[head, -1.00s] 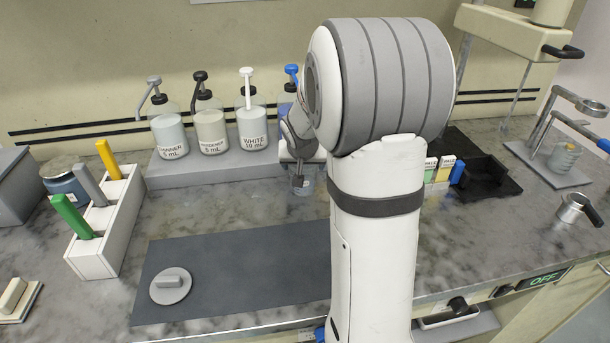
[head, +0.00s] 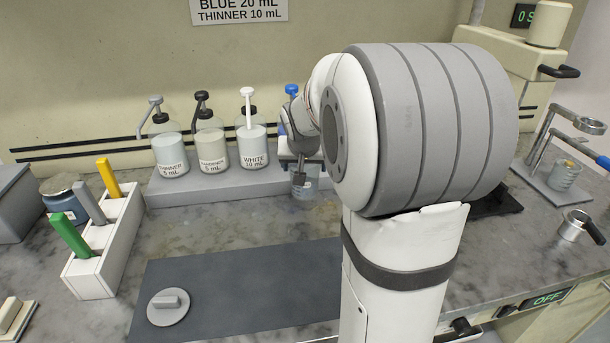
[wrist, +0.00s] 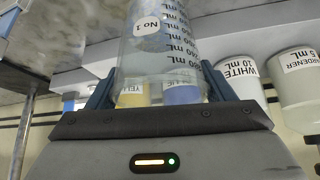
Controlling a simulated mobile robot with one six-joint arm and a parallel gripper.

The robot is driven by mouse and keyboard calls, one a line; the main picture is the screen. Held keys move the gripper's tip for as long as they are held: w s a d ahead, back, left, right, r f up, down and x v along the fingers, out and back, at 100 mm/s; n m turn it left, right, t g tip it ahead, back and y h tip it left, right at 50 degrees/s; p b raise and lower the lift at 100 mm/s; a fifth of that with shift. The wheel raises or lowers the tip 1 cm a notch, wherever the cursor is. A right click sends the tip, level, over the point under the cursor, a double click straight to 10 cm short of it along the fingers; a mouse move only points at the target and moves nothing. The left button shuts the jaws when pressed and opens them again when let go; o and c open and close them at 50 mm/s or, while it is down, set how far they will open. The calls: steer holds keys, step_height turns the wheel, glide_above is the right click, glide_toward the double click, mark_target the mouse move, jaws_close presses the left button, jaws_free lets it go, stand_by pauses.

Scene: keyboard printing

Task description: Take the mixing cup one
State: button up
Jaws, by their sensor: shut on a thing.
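The mixing cup one (wrist: 165,52) is a clear graduated cup with a white "No 1" tag, filling the upper middle of the wrist view. My gripper (wrist: 158,90) is shut on it, with a blue finger on each side. In the head view my gripper (head: 300,162) is in front of the blue-topped pump bottle, and the cup (head: 305,188) shows only partly below it. My arm hides much of the area to its right. I cannot tell whether the cup touches the surface beneath it.
Pump bottles, including the white one (head: 252,145), stand on a grey shelf (head: 200,186) along the wall. A white holder (head: 122,235) with coloured handles is at left. A dark mat (head: 235,285) lies in front with a round lid (head: 168,307). Metal stands (head: 545,150) are at right.

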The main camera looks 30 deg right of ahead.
steer(key=s+a+b, duration=0.1)
steer(key=s+a, duration=0.1)
steer(key=s, duration=0.6)
steer(key=s+a, duration=0.3)
steer(key=s, duration=0.6)
steer(key=shift+s+b, duration=0.25)
steer(key=shift+b, duration=0.15)
steer(key=shift+f, duration=0.1)
